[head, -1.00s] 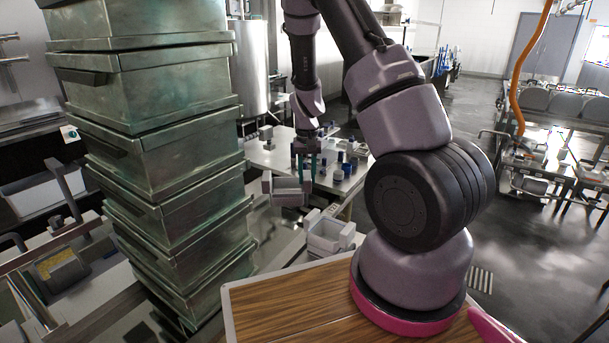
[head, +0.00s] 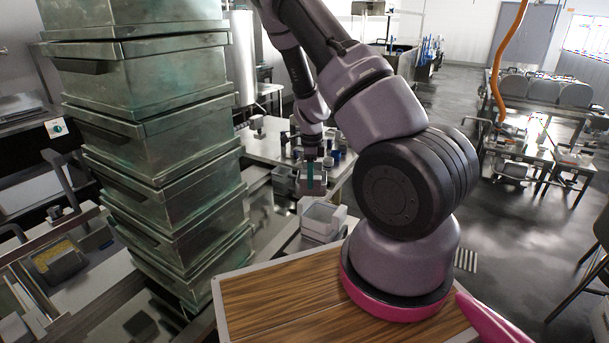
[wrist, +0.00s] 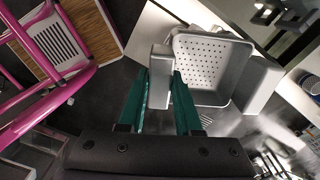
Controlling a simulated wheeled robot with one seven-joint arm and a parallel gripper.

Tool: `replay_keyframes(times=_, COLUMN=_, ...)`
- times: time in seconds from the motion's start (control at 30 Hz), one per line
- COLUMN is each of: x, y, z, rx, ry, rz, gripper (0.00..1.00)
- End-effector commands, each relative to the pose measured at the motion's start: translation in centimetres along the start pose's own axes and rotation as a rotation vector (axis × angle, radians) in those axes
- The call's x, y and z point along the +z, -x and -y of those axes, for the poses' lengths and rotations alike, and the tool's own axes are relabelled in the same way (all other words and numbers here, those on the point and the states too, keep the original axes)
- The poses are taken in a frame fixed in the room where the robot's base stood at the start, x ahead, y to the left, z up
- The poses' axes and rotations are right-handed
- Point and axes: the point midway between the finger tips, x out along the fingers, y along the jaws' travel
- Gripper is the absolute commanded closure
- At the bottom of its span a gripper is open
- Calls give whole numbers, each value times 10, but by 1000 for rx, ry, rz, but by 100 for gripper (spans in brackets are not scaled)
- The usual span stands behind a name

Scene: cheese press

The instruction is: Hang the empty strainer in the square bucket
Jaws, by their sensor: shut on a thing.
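The strainer (wrist: 213,62) is a light grey square basket with a perforated bottom and a thick tab on each side. It looks empty in the wrist view. My gripper (wrist: 161,74), with teal fingers, is shut on its near-side tab. In the head view my gripper (head: 310,182) holds the strainer up behind the square bucket, its outline partly mixed with the clutter behind. The square bucket (head: 320,222) is pale grey with an open top and stands beyond the wooden board. The strainer appears apart from it. I cannot clearly make out the bucket in the wrist view.
A tall stack of greenish metal boxes (head: 165,145) rises left of my gripper. A pale table (head: 262,148) with several small jars and containers lies behind it.

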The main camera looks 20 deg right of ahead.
Motion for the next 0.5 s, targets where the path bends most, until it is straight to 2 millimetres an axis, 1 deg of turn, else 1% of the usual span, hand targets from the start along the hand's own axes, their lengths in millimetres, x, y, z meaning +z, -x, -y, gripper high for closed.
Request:
replay_keyframes(times=0.03, x=-3, y=-2, z=2, rx=-4, ry=-100, rz=-2, gripper=100)
replay_keyframes(times=0.1, x=-6, y=-5, z=4, rx=-10, ry=-231, rz=-1, gripper=100)
replay_keyframes(times=0.2, x=-10, y=-7, z=6, rx=-17, ry=-363, rz=0, gripper=100)
replay_keyframes(times=0.33, x=-12, y=-9, z=8, rx=-21, ry=-443, rz=3, gripper=100)
replay_keyframes(times=0.5, x=-13, y=-17, z=8, rx=-22, ry=-455, rz=1, gripper=100)
